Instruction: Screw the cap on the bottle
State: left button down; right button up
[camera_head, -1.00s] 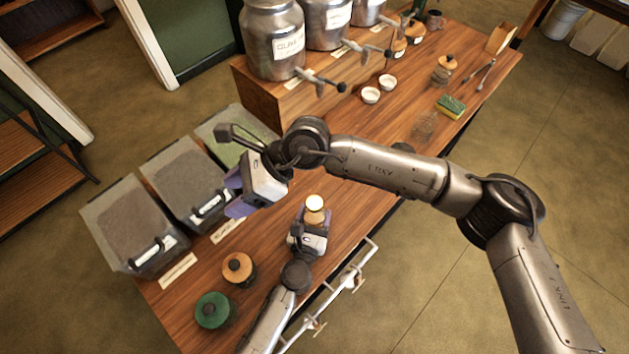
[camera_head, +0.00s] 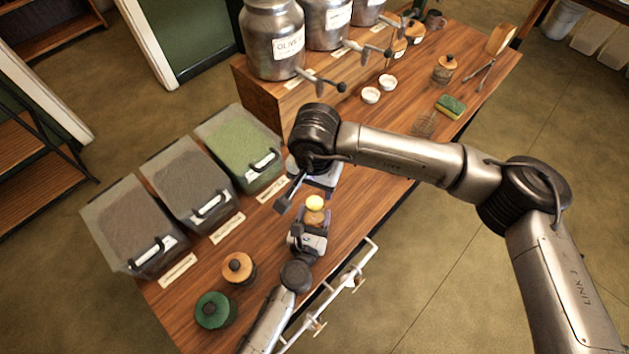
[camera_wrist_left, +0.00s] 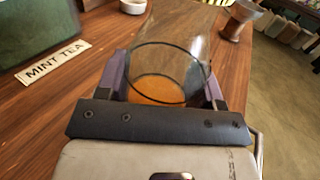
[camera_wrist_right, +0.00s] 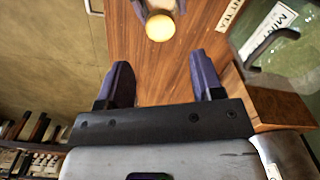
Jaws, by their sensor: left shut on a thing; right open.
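My left gripper (camera_head: 310,228) is shut on a clear glass bottle (camera_wrist_left: 170,60) and holds it upright near the front of the wooden counter. In the left wrist view the bottle has a round glass rim and orange at its bottom. In the head view a bright yellow disc (camera_head: 315,202) shows at the bottle's top; I cannot tell if it is a cap or contents. My right gripper (camera_head: 316,177) is open and empty, just behind the bottle. In the right wrist view its fingers (camera_wrist_right: 165,78) point toward the yellow disc, apart from it. No loose cap is clearly identifiable.
Three lidded bins (camera_head: 240,147) line the counter's left. An orange-topped jar (camera_head: 237,268) and a green-topped jar (camera_head: 212,310) stand at the near end. Metal urns with taps (camera_head: 272,40), white cups (camera_head: 371,95), a sponge (camera_head: 451,106) and tongs (camera_head: 485,76) are farther back.

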aim_at(314, 203)
jog(key=shift+f, duration=0.1)
jog(key=shift+f, duration=3.9)
jog(key=shift+c, duration=0.2)
